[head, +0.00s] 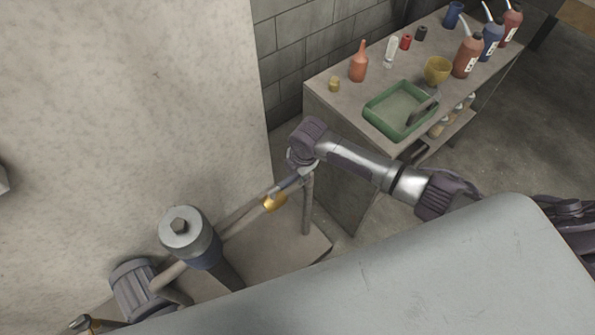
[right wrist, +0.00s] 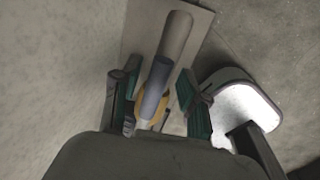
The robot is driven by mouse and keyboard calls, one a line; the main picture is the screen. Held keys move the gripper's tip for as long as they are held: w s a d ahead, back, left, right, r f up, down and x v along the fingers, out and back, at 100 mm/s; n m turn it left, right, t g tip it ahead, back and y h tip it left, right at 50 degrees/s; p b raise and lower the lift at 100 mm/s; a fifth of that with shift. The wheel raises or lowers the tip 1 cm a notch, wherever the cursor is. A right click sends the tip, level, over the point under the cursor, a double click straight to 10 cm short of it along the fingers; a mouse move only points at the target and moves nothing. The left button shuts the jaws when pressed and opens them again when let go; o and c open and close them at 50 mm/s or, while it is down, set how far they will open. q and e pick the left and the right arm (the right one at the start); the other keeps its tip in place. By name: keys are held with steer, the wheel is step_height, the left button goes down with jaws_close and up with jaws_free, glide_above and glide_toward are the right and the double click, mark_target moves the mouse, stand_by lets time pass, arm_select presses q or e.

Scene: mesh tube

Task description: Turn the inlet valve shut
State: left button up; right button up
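The inlet valve shows as a brass-yellow body (head: 272,202) on a beige pipe beside the wall in the head view. In the right wrist view its yellow body (right wrist: 151,106) is partly covered by a blue-grey lever (right wrist: 156,82), which lies roughly along the pipe. My right gripper (head: 296,168) is at the valve's lever end, mostly hidden behind its own wrist in the head view. In the right wrist view its two teal-padded fingers (right wrist: 157,92) stand apart on either side of the lever, with gaps showing. My left gripper is not in view.
A filter housing with a hex cap (head: 183,228) and a ribbed motor (head: 138,288) stand left of the valve. Another brass fitting (head: 83,323) is at the bottom left. A bench behind holds a green tray (head: 372,113), bottles and a yellow cup (head: 437,70). The wall is close on the left.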

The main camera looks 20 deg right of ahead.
jaws_close()
